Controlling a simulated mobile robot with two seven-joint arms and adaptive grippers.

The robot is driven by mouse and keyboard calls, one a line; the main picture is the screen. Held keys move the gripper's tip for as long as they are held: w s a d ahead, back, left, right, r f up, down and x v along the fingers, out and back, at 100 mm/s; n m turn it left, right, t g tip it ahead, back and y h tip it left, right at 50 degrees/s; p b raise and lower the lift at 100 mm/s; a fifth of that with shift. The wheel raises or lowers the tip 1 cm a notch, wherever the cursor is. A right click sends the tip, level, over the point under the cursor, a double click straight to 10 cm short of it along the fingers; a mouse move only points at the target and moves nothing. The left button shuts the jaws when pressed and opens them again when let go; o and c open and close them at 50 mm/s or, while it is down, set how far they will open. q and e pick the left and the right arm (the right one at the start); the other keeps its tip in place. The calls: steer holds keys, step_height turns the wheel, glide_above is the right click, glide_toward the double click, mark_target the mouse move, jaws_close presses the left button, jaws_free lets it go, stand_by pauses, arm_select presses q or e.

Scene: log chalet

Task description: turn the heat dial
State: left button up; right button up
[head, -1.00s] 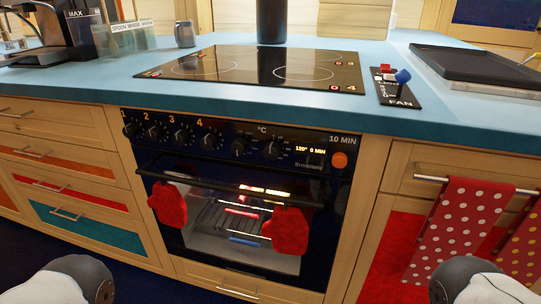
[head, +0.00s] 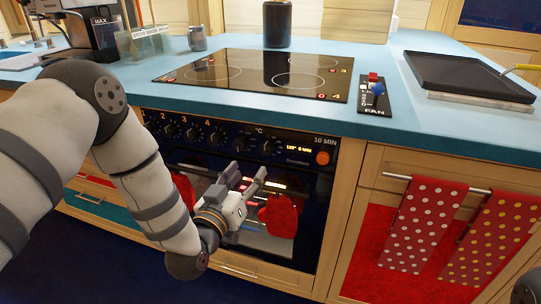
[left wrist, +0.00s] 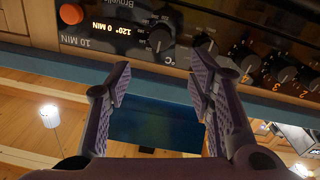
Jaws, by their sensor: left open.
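The oven's black control panel (head: 250,160) has a row of dark dials. Two dials sit near the °C mark: one left of it (head: 239,145) and one right of it (head: 267,148), nearest the display (head: 298,149) reading 120° 0 MIN. In the left wrist view, which is upside down, the dial nearest the display (left wrist: 160,38) lies beyond the gap between my fingers. My left gripper (head: 249,172) is open and empty, in front of the oven just below the panel, apart from the dials. My right gripper is out of view.
The oven handle runs below the panel, with a red mitt (head: 278,215) hanging by my gripper and another partly behind my arm. An orange button (head: 322,158) is right of the display. The hob (head: 260,75) and fan switch (head: 374,95) are above. Dotted towels (head: 420,225) hang at right.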

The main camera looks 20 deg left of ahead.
mark_target(265, 151)
arm_select(q)
steer(key=w, duration=0.6)
steer(key=w+b, duration=0.1)
steer(key=w, duration=0.2)
steer(key=shift+w+d+f, duration=0.1)
steer(key=shift+w+d, duration=0.25)
steer(key=shift+c, duration=0.3)
jaws_close()
